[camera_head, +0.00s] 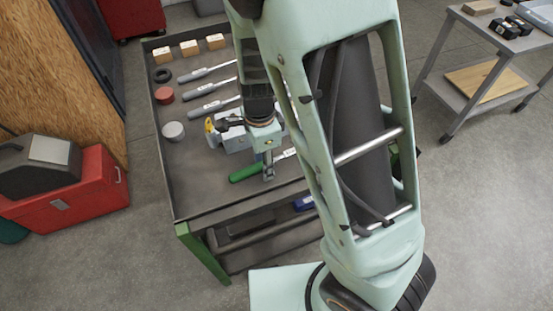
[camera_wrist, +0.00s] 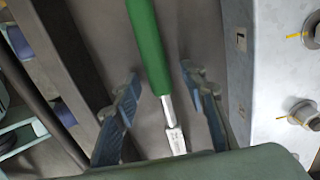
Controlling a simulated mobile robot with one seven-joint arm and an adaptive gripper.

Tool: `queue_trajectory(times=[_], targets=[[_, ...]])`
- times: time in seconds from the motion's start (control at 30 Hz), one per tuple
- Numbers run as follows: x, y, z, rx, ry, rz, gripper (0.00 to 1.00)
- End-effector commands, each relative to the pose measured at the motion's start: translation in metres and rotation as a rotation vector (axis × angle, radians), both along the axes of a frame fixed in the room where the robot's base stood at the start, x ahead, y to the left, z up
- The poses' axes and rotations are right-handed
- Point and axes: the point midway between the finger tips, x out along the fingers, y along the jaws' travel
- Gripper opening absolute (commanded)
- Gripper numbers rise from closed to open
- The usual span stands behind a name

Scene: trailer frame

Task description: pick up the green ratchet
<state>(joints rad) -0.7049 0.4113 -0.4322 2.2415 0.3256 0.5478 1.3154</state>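The green ratchet (camera_head: 245,172) lies on the grey top of the cart (camera_head: 190,207), near its front edge. Its green handle points left in the head view, and its metal shaft runs right, partly hidden by my gripper (camera_head: 268,172). In the wrist view the green ratchet (camera_wrist: 148,45) runs down the middle, handle at the top and silver shaft below. My gripper (camera_wrist: 160,76) is open, one finger on each side of the ratchet, with visible gaps to both. Its far end is hidden by the gripper body.
A grey metal block (camera_wrist: 270,80) stands close to the right finger; the cart's raised edge (camera_wrist: 70,45) is at left. Grey-handled ratchets (camera_head: 208,88), wooden blocks (camera_head: 190,48) and round pieces (camera_head: 173,131) lie farther back. A red toolbox (camera_head: 95,190) stands left of the cart.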

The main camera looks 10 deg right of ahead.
Motion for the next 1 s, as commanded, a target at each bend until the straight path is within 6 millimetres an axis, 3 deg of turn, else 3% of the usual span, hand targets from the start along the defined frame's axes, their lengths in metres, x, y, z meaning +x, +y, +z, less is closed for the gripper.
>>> queue_trajectory(times=[0.23, 0.6, 1.0], targets=[[0.0002, 0.0001, -0.0032, 0.0, -0.001, 0.0, 0.39], [0.0002, 0.0001, -0.003, 0.0, -0.001, 0.0, 0.0], [0.0007, 0.0002, -0.0025, 0.001, -0.002, 0.0, 0.0]])
